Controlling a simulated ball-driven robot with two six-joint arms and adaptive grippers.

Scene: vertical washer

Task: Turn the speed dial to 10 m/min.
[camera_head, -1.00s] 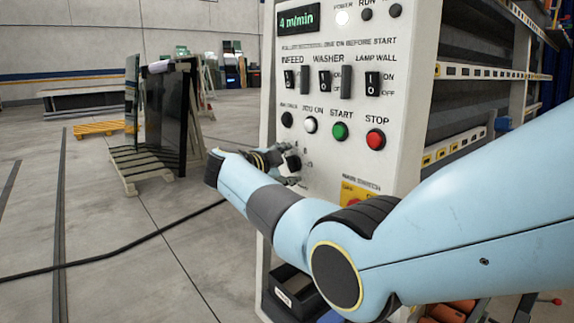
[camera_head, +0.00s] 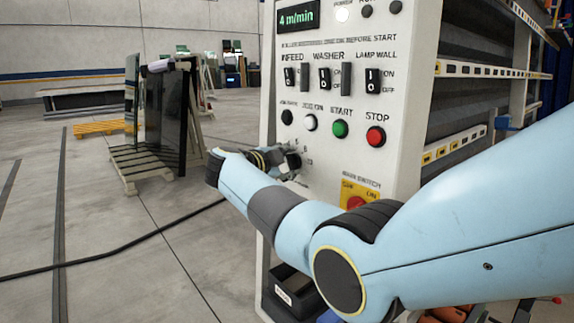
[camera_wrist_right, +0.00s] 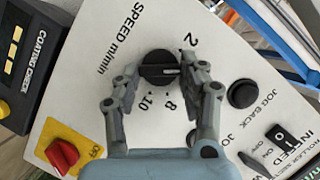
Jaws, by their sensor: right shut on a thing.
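The speed dial (camera_wrist_right: 157,66) is a round black knob on the white control panel, labelled SPEED m/min. In the wrist view its light line points right, and the numbers 2, 8 and 10 show around it; a finger covers part of the scale. My right gripper (camera_wrist_right: 160,76) is shut on the dial, one grey finger on each side. In the head view my right gripper (camera_head: 287,161) is at the panel below the buttons and partly hides the dial. The green display (camera_head: 298,16) reads 4 m/min. My left gripper is out of view.
The black jog back button (camera_wrist_right: 242,94) is close to the right finger. In the head view the green start button (camera_head: 340,129) and red stop button (camera_head: 376,137) are above and right of the gripper. The red main switch (camera_head: 357,201) is below right.

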